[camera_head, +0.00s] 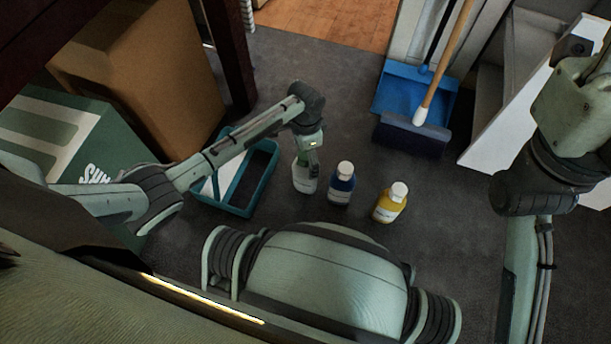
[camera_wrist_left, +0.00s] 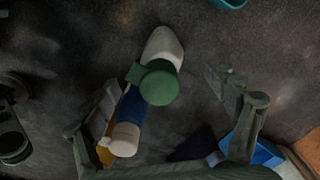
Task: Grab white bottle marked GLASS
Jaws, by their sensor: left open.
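The white bottle (camera_head: 304,182) stands on the dark floor, leftmost of three bottles; its label is too small to read. In the left wrist view the white bottle (camera_wrist_left: 163,44) has a green cap and lies between the fingers as seen from above. My left gripper (camera_head: 311,152) is open over the bottle's top and hides part of it. In the wrist view the fingers of my left gripper (camera_wrist_left: 160,80) are spread wide to either side of the cap; I cannot tell whether they touch it. My right gripper is not in view.
A blue bottle (camera_head: 341,186) with a white cap stands close to the right, then a yellow bottle (camera_head: 389,205). A teal tray (camera_head: 238,208) lies to the left, with cardboard (camera_head: 140,70) and green boxes (camera_head: 95,150) beyond. A blue dustpan (camera_head: 398,88) and broom (camera_head: 412,135) are at the back.

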